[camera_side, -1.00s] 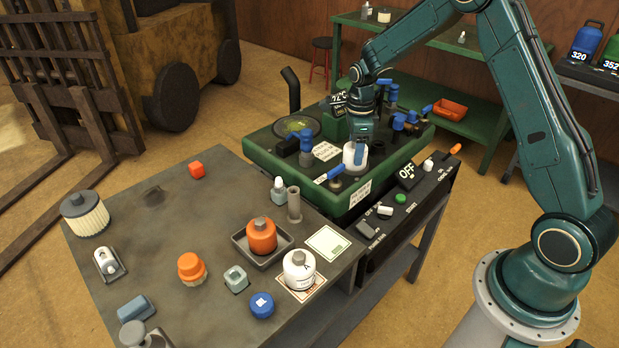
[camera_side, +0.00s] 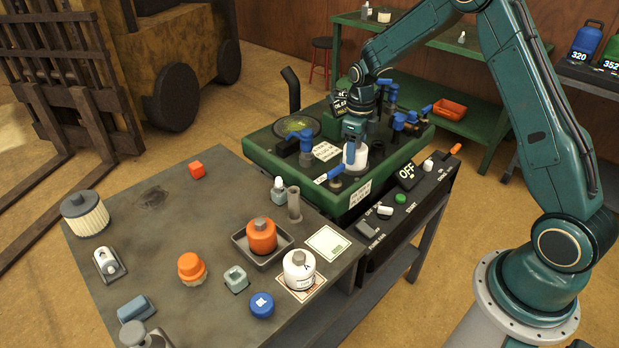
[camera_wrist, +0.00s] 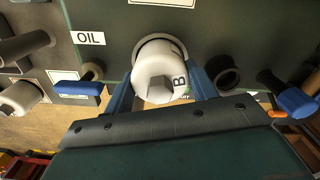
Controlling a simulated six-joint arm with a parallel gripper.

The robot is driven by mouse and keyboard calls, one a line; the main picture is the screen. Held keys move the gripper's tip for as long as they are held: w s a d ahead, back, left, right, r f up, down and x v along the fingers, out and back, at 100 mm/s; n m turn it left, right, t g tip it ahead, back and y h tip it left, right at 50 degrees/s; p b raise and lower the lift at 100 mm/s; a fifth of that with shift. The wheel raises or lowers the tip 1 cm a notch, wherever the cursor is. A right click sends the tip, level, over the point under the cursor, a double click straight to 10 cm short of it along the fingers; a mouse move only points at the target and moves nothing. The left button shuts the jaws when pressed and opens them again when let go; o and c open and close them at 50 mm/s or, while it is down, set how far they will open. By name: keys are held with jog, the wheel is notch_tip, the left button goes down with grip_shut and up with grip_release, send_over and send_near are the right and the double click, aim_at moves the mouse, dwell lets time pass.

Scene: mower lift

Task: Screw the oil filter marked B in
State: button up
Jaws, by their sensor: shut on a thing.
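The white oil filter marked B (camera_wrist: 161,72) fills the middle of the wrist view, its hex end toward the camera. It sits against a round seat on the green engine block (camera_wrist: 215,20), beside the OIL label; how far it is threaded in is hidden. In the side view the filter (camera_side: 356,158) stands upright on the green block (camera_side: 270,147). My gripper (camera_wrist: 160,92) has its blue fingers on both sides of the filter and is shut on it. In the side view my gripper (camera_side: 356,137) points down onto the filter.
Blue-handled valves (camera_side: 404,121) stand close around the filter. A dark open port (camera_wrist: 228,80) is beside it in the wrist view. The control panel (camera_side: 405,190) with an OFF display lies in front.

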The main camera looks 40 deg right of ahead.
jog(key=shift+m, duration=2)
jog(key=o, duration=1.2)
jog(key=shift+c, duration=0.2)
jog(key=n, duration=0.4)
jog(key=shift+n, duration=1)
